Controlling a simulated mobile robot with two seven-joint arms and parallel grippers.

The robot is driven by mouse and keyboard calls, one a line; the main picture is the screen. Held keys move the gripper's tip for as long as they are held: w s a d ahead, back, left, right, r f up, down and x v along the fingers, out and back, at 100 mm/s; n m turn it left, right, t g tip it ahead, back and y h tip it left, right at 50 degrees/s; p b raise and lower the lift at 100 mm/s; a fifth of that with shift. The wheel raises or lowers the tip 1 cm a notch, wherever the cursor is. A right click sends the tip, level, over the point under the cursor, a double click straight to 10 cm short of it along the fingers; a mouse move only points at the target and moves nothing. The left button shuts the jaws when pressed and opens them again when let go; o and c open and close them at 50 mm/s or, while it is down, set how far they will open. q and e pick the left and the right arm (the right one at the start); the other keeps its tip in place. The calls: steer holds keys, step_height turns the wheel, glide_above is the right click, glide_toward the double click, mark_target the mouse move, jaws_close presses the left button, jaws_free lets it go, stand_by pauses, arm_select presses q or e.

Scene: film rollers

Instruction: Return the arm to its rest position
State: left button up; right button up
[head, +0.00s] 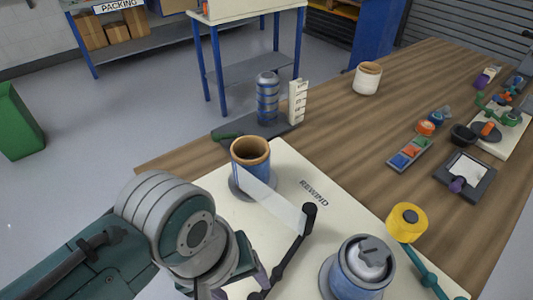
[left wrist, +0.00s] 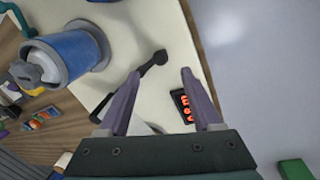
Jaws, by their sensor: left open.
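My left arm (head: 160,220) comes in from the left in the head view, its wrist low over the front edge of the cream rewind board (head: 300,165). My left gripper (left wrist: 160,75) is open and empty in the left wrist view, its two purple-grey fingers apart above the board. A blue roller with a brown core (head: 250,158) stands on the board with a pale film strip (head: 272,203) running from it to a black lever arm (head: 297,243). A second blue roller with a grey hub (head: 365,265) stands at the front right. My right gripper is not seen.
A yellow spool (head: 407,222) stands at the board's right. A dark display with red digits (left wrist: 182,106) lies near the right finger in the wrist view. A white pot (head: 367,78), a tray of coloured blocks (head: 408,154) and a striped grey-blue cylinder (head: 267,98) stand further back.

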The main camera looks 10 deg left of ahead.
arm_select(q)
steer(key=shift+r, duration=0.1)
stand_by(0.4)
steer(key=s+a+r+m+t+y+p, duration=0.1)
steer(key=s+a+r+m, duration=0.35)
steer(key=r, duration=0.25)
steer(key=s+a+r+m+t+y, duration=0.1)
steer(key=s+a+r+m, duration=0.4)
steer(key=r, duration=0.3)
step_height(320, 180, up, 30)
steer(key=n+p, duration=0.1)
steer(key=p, duration=2.9)
steer(key=shift+w+a+f, duration=0.2)
steer(key=shift+w+a, duration=0.1)
steer(key=shift+w, duration=0.05)
